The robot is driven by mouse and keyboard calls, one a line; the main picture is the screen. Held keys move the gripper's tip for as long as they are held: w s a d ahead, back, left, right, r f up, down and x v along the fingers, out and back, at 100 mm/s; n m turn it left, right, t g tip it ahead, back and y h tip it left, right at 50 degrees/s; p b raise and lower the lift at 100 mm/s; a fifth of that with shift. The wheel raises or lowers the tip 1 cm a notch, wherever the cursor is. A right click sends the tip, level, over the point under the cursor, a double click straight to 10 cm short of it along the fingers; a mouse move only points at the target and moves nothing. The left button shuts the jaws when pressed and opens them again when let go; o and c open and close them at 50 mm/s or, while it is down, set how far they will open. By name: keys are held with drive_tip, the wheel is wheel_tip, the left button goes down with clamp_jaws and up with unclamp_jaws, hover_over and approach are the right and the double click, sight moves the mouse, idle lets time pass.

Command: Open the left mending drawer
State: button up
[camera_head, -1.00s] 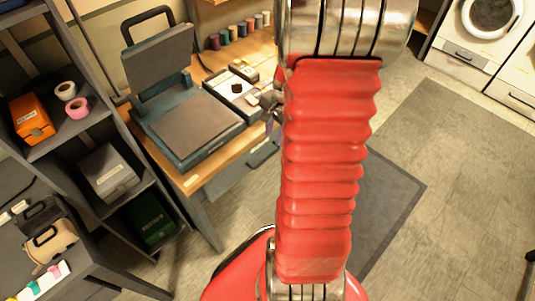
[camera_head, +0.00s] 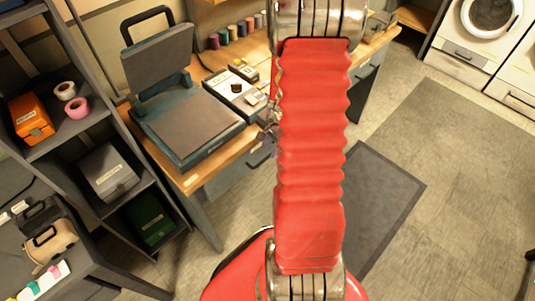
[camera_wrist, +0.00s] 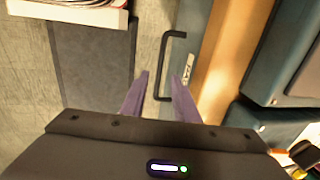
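The left mending drawer (camera_head: 238,172) is a blue-grey front under the wooden bench, and it looks shut. In the wrist view its front (camera_wrist: 192,48) carries a dark bar handle (camera_wrist: 168,51). My gripper (camera_wrist: 160,75) is open, with its two purple fingers one on each side of the handle's bar in the picture. I cannot tell whether the fingers touch it or how deep they reach. In the head view my gripper (camera_head: 267,143) is small, close to the drawer front and partly hidden by my red arm.
A press (camera_head: 185,120) stands on the bench (camera_head: 200,178), beside a small control box (camera_head: 235,92) and several thread spools. Another drawer front (camera_head: 366,72) shows right of my arm. A dark shelf (camera_head: 120,205) stands left. A grey mat (camera_head: 375,205) lies on open floor.

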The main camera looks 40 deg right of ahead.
sight(267, 157)
drive_tip(key=shift+w+f, duration=0.25)
drive_tip(key=shift+f, duration=0.95)
drive_tip(key=shift+w+f, duration=0.2)
drive_tip(key=shift+f, duration=0.95)
drive_tip(key=shift+c, duration=0.5)
clamp_jaws()
drive_tip(key=shift+a, duration=0.1)
